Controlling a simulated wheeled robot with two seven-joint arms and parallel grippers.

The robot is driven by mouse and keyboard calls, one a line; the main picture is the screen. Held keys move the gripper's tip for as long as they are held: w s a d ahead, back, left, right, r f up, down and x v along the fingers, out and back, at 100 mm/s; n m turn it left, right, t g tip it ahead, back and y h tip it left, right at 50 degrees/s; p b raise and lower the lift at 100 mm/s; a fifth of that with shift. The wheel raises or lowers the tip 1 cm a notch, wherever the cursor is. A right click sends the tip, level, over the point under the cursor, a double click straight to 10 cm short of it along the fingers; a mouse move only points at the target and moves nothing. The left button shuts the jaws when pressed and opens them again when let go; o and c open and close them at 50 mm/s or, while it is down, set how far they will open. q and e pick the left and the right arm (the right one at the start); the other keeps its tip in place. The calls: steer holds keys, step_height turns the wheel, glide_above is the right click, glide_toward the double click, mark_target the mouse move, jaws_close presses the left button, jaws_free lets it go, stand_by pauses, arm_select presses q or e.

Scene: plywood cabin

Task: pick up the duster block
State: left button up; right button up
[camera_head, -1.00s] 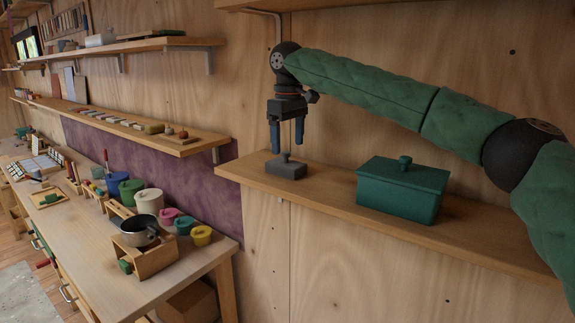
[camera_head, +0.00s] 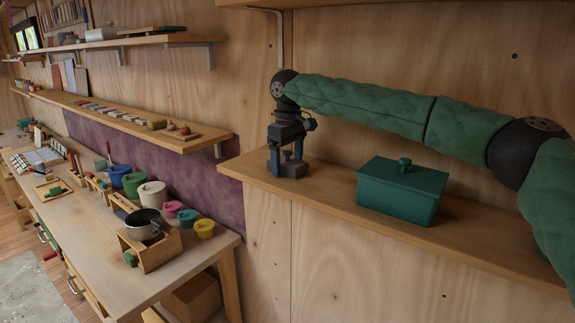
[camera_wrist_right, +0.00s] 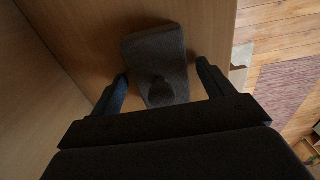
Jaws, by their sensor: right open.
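The duster block (camera_head: 290,167) is a dark grey block with a round knob on top. It sits near the left end of the wooden shelf on the right. My right gripper (camera_head: 287,165) points down over it, with blue fingers on either side of it. In the right wrist view, the duster block (camera_wrist_right: 158,62) lies between the two open fingers (camera_wrist_right: 160,82), with its knob toward the camera. Gaps show between the fingers and the block at the knob's level; I cannot tell whether either finger touches it. My left gripper is not in view.
A green lidded box (camera_head: 400,190) stands on the same shelf (camera_head: 340,205), right of the duster block. My right arm passes above it. A workbench (camera_head: 95,235) with pots, a saucepan (camera_head: 146,224) and a wooden crate stands lower left. The plywood wall is behind the shelf.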

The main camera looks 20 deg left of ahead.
mark_target(287, 151)
steer(key=shift+s, duration=0.1)
steer(key=shift+r, duration=0.1)
steer(key=c, duration=1)
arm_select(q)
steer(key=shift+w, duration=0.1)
arm_select(e)
steer(key=shift+c, duration=0.5)
steer(key=shift+r+b, duration=0.3)
step_height(287, 151, up, 8)
steer(key=b, duration=0.3)
steer(key=shift+a+r, duration=0.1)
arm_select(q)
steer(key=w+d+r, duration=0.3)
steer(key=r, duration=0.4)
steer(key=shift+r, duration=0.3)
arm_select(e)
steer(key=shift+r, duration=0.6)
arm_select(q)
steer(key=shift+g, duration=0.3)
